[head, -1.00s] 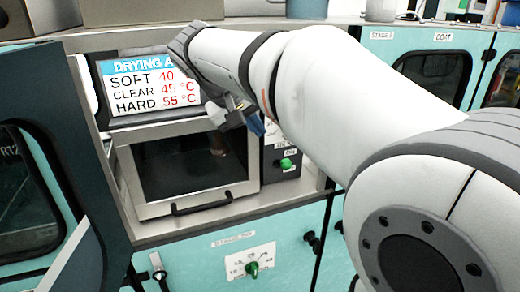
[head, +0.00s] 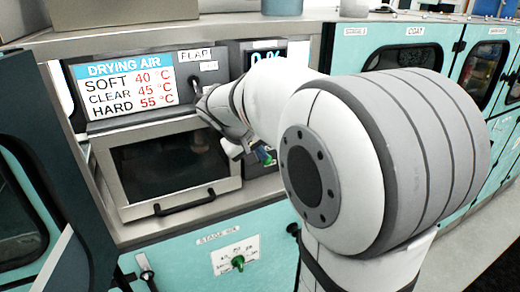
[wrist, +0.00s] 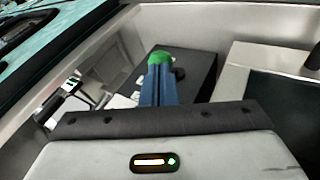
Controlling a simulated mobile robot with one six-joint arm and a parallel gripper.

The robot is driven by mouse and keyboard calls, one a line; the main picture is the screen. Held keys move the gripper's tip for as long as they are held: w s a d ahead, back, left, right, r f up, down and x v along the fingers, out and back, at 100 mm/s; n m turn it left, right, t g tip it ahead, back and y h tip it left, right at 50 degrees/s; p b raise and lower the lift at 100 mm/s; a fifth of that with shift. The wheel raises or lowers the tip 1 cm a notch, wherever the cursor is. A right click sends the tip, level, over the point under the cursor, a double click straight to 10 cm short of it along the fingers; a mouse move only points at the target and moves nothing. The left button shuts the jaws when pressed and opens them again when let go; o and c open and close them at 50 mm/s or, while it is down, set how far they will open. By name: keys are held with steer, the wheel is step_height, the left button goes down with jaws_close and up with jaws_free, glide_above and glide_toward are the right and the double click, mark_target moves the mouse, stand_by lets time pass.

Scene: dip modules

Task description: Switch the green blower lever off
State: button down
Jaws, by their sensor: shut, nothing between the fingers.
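The green lever (head: 265,157) shows in the head view on the dark panel right of the dryer window, partly hidden by my arm. In the wrist view its green knob (wrist: 160,57) appears right at the tips of my blue fingers. My gripper (wrist: 159,72) is shut, with the fingers together and nothing between them. Its tips overlap the knob's near side; I cannot tell whether they touch it. The lever's shaft and the on and off marks are hidden behind my gripper and arm.
The drying air sign (head: 125,85) stands above the dryer window (head: 170,165), which has a dark handle (head: 185,205). In the wrist view, a pale wall (wrist: 235,85) lies right of the fingers.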

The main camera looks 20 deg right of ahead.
steer(key=s+f+t+b, duration=0.1)
steer(key=f+t+b, duration=0.1)
steer(key=b, duration=0.7)
steer(key=f+m+t+b, duration=0.1)
steer(key=f+t+b, duration=0.1)
steer(key=b, duration=0.7)
steer(key=s+f+m+t+b, duration=0.1)
steer(key=f+t+b, duration=0.1)
steer(key=b, duration=0.7)
steer(key=shift+s+f+h, duration=0.15)
steer(key=shift+s+h, duration=0.15)
steer(key=shift+s, duration=0.05)
step_height(320, 180, down, 2)
steer(key=m+t+b, duration=0.1)
steer(key=t+b, duration=0.1)
steer(key=b, duration=0.8)
steer(key=shift+m+t+h+b, duration=0.3)
steer(key=shift+t, duration=0.1)
steer(key=shift+r+p, duration=0.45)
steer(key=shift+r, duration=0.05)
steer(key=shift+r+p, duration=0.45)
steer(key=shift+r, duration=0.3)
